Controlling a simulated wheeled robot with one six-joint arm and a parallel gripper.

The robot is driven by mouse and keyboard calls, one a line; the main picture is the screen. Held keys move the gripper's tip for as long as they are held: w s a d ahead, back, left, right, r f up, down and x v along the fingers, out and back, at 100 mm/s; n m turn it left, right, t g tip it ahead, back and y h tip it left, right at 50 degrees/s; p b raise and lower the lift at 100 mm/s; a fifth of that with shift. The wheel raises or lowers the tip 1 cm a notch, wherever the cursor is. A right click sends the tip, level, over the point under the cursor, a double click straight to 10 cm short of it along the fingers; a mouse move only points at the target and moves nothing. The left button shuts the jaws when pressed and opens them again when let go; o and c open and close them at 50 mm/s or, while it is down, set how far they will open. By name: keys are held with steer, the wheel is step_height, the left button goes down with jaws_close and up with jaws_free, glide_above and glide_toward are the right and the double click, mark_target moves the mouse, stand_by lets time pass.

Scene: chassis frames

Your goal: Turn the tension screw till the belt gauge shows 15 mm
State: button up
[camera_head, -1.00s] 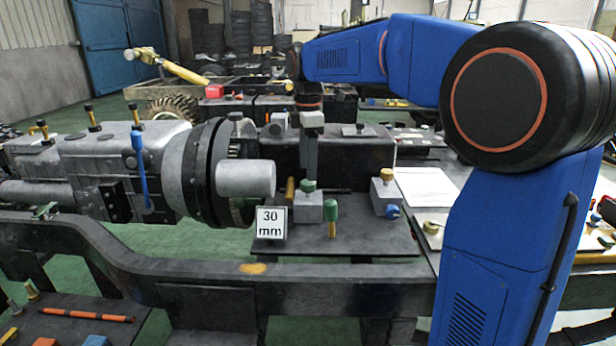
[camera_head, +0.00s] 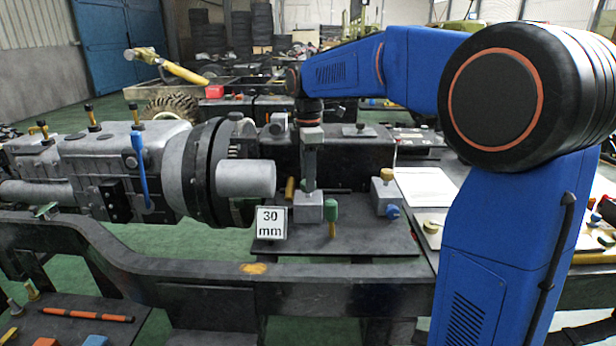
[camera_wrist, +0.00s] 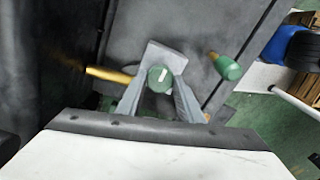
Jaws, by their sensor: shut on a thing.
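The gauge sign (camera_head: 270,222) reads 30 mm, on the front edge of the dark bench plate. A grey block (camera_head: 308,209) stands just right of it. A round green screw knob with a white mark shows in the wrist view (camera_wrist: 155,82). My gripper (camera_head: 310,184) points down over this block and is shut on the green knob, one finger at each side in the wrist view (camera_wrist: 159,88). In the head view my gripper hides the knob.
A green-and-yellow peg (camera_head: 331,216) stands close to the right of the held knob. Farther right is a grey block (camera_head: 385,192) with yellow and blue knobs. A grey cylinder (camera_head: 246,179) juts out at left. A yellow rod (camera_wrist: 108,75) lies near my fingers.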

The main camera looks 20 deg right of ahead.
steer(key=shift+m, duration=0.3)
steer(key=m, duration=1.2)
steer(key=shift+m, duration=0.4)
steer(key=m, duration=0.5)
steer(key=shift+w, duration=0.1)
steer(key=m, duration=0.5)
steer(key=shift+m, duration=0.3)
steer(key=o, duration=1.1)
steer(key=shift+c, duration=0.2)
